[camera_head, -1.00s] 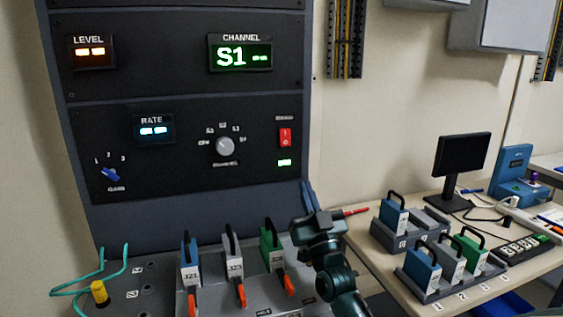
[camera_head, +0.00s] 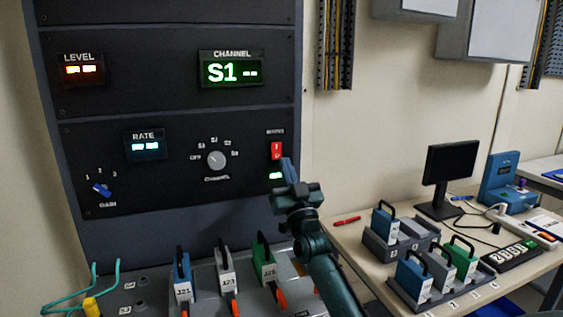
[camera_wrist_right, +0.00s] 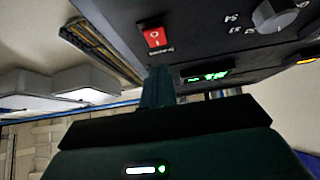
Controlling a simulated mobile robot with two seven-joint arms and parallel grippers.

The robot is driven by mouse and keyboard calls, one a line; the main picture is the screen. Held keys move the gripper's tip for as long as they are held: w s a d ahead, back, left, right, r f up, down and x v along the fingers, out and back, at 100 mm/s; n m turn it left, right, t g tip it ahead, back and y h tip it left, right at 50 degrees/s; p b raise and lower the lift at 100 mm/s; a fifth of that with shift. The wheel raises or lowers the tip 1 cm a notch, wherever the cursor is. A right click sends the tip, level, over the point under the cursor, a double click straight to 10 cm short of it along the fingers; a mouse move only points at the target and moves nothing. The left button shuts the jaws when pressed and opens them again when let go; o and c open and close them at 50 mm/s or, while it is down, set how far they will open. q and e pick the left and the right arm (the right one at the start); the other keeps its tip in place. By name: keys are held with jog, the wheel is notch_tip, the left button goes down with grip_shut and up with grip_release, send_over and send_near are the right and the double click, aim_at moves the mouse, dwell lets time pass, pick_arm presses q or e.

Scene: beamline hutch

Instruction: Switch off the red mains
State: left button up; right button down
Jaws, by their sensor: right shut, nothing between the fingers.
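The red mains rocker switch (camera_head: 276,151) is on the right side of the lower black rack panel, above a small lit green display (camera_head: 275,175). It also shows in the right wrist view (camera_wrist_right: 154,37), with the green display (camera_wrist_right: 205,75) beside it. My right gripper (camera_head: 287,166) is shut and empty, its fingers pointing up just below and right of the switch. In the right wrist view its fingertips (camera_wrist_right: 158,72) lie close to the switch, with a small gap showing in the picture. Whether they touch the panel cannot be told. My left gripper is not in view.
The panel also has a channel knob (camera_head: 216,160) and a blue gain knob (camera_head: 102,190). Below stand handled modules, blue (camera_head: 182,276), white (camera_head: 226,272) and green (camera_head: 264,262). A bench at right holds a monitor (camera_head: 452,167) and more modules.

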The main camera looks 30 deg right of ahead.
aim_at(277, 152)
jog(key=w, duration=0.3)
jog(key=shift+w+d+f, duration=0.1)
jog(key=shift+d+f, duration=0.05)
jog(key=shift+d, duration=0.25)
jog(key=shift+w+d+f, duration=0.1)
jog(key=shift+w, duration=0.3)
